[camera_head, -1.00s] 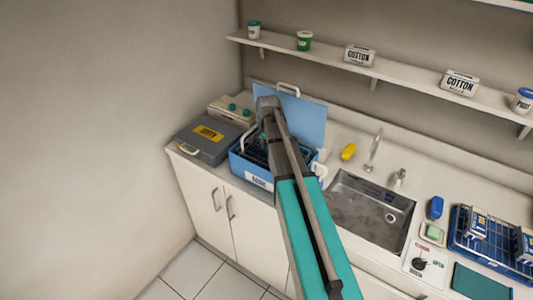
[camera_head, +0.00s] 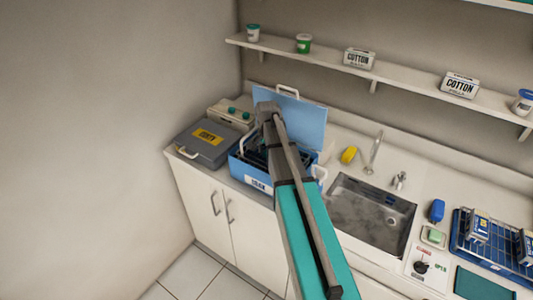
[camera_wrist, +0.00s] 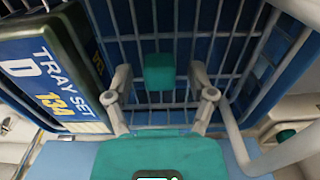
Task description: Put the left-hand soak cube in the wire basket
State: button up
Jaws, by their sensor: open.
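A blue tub (camera_head: 237,170) with a raised light-blue lid (camera_head: 305,122) stands on the counter. In the wrist view, a wire basket grid (camera_wrist: 222,48) lies between the tub's blue walls. A teal cube (camera_wrist: 160,72), which looks like a soak cube, shows over the wires between my fingertips. My gripper (camera_wrist: 160,84) is open, with one finger on each side of the cube. I cannot tell whether the fingers touch it. In the head view, my arm hides the gripper, the cube and much of the tub's inside.
A dark "TRAY SET D 134" box (camera_wrist: 50,75) is close left of my gripper in the wrist view. A pale handle (camera_wrist: 248,150) curves at the right. A grey case (camera_head: 205,145) stands left of the tub; the sink (camera_head: 365,215) and a blue rack (camera_head: 480,259) are to the right.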

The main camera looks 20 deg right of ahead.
jog(key=shift+r, duration=0.25)
notch_tip(320, 180, up, 12)
jog(key=p, duration=1.2)
jog(key=shift+f, duration=0.1)
dwell(0.7)
jog(key=s+a+n, duration=1.1)
jog(key=s+a, duration=0.4)
jog(key=s, duration=0.4)
jog(key=shift+a, duration=0.35)
